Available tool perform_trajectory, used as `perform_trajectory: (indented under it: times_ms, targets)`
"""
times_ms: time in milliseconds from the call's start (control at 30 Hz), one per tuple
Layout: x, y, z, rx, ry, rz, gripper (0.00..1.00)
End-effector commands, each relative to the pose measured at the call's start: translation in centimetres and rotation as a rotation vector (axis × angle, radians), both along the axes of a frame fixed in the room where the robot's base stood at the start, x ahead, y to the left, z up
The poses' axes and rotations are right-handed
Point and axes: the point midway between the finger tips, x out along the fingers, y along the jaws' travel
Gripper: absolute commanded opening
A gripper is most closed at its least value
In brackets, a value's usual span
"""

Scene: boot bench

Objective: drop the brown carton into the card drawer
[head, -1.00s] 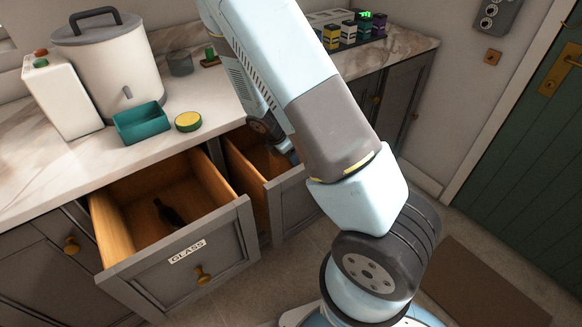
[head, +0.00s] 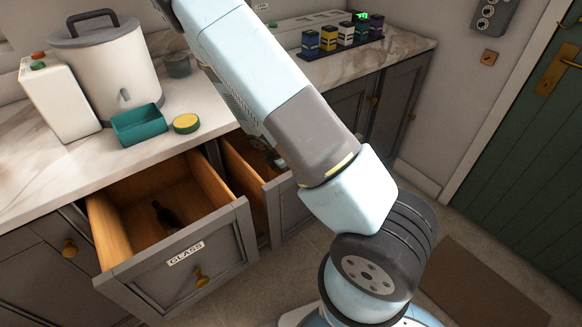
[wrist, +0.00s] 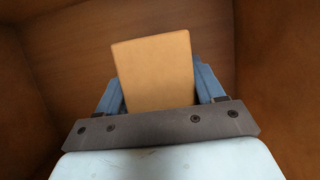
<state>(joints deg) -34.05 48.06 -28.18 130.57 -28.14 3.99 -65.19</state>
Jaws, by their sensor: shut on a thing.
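The brown carton (wrist: 153,70) shows in the wrist view as a plain tan block between the two blue fingers of my gripper (wrist: 157,88). My gripper is shut on it, with brown wooden walls and floor around. In the head view, an open drawer (head: 289,210) with a grey front stands to the right of the drawer labelled GLASS (head: 186,254). My arm reaches down over this right drawer and hides most of its inside. Its label is not visible, so I cannot read whether it is the card drawer. The carton is hidden in the head view.
The GLASS drawer is open and holds a dark bottle (head: 165,214). Several small boxes (head: 328,40) stand at the back right.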

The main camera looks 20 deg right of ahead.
Motion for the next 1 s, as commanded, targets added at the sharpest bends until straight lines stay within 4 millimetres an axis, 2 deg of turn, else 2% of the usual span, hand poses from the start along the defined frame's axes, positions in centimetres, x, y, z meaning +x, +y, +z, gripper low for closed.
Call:
perform_trajectory:
  times_ms: [600, 633, 900, 1000]
  targets:
    - [0.0, 0.0, -1.2, 0.0, 0.0, 0.0, 0.34]
    - [0.0, 0.0, -1.2, 0.0, 0.0, 0.0, 0.69]
    - [0.0, 0.0, -1.2, 0.0, 0.0, 0.0, 0.93]
    - [0.0, 0.0, -1.2, 0.0, 0.0, 0.0, 0.93]
